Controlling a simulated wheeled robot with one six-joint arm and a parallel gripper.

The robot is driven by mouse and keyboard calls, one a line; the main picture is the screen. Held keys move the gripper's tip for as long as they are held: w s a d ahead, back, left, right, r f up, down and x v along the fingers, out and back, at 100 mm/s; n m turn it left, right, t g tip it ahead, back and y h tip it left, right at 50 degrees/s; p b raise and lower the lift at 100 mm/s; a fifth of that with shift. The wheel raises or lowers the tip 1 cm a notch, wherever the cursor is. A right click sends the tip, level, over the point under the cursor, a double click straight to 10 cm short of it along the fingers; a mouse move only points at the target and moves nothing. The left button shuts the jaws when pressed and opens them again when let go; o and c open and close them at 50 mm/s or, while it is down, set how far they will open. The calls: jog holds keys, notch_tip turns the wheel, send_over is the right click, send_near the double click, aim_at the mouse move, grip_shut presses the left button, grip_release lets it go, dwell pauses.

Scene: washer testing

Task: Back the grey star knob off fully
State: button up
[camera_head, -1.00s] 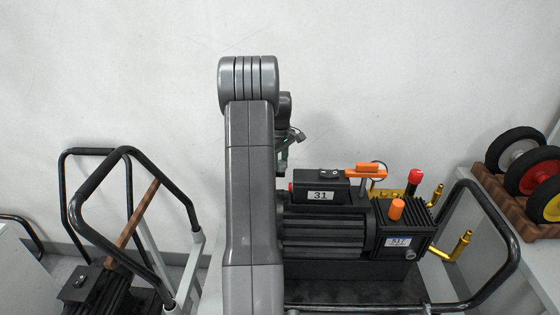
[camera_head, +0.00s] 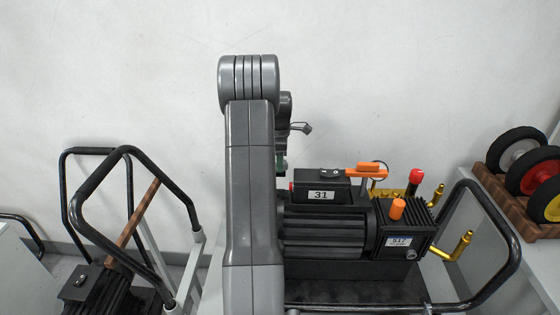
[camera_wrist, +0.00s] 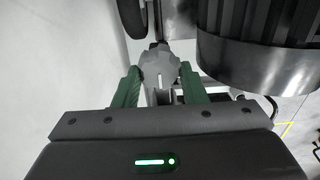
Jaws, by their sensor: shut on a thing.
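The grey star knob (camera_wrist: 160,68) shows in the wrist view, with a white mark on its face and a dark shaft behind it. My gripper (camera_wrist: 160,77) has its two green fingers on either side of the knob and is shut on it. In the head view my arm hides the knob and most of the gripper; only a bit of green shows beside the arm. The black pump (camera_head: 325,235), labelled 31, stands on a trolley just right of my arm.
The pump has an orange cap (camera_head: 397,209), a red-topped fitting (camera_head: 415,177) and brass pipes (camera_head: 459,246). A black trolley handle (camera_head: 498,215) curves at right. Wheels (camera_head: 532,180) sit on a wooden rack. Another handled trolley (camera_head: 100,205) stands at left.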

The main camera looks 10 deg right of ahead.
jog(key=shift+r, duration=0.1)
dwell(0.3)
jog(key=o, duration=1)
notch_tip(320, 180, up, 14)
jog(key=b, duration=0.1)
jog(key=shift+f, duration=0.25)
notch_tip(320, 180, down, 14)
jog(key=shift+r+p, duration=0.1)
jog(key=shift+p, duration=0.4)
